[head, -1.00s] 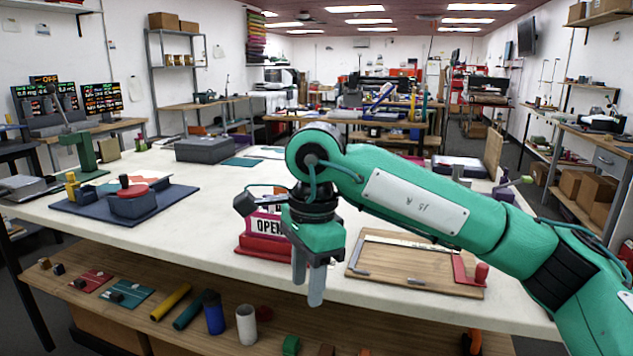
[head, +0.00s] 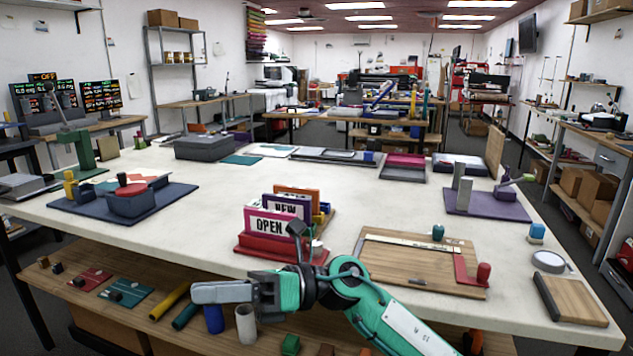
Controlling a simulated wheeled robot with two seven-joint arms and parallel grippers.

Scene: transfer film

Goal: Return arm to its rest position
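My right arm (head: 395,318) is green and comes in from the bottom edge, right of centre. It is bent low in front of the white table. My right gripper (head: 203,293) points left, below the table's front edge and over the lower wooden shelf. Its grey fingers are seen from the side and overlap, so the gap between them is hidden. I see nothing held in it. My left gripper and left arm are out of view.
The white table (head: 370,198) bears a red holder with an OPEN sign (head: 270,226) just behind my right arm. A wooden board (head: 400,268) lies to its right, a blue tray (head: 80,208) far left.

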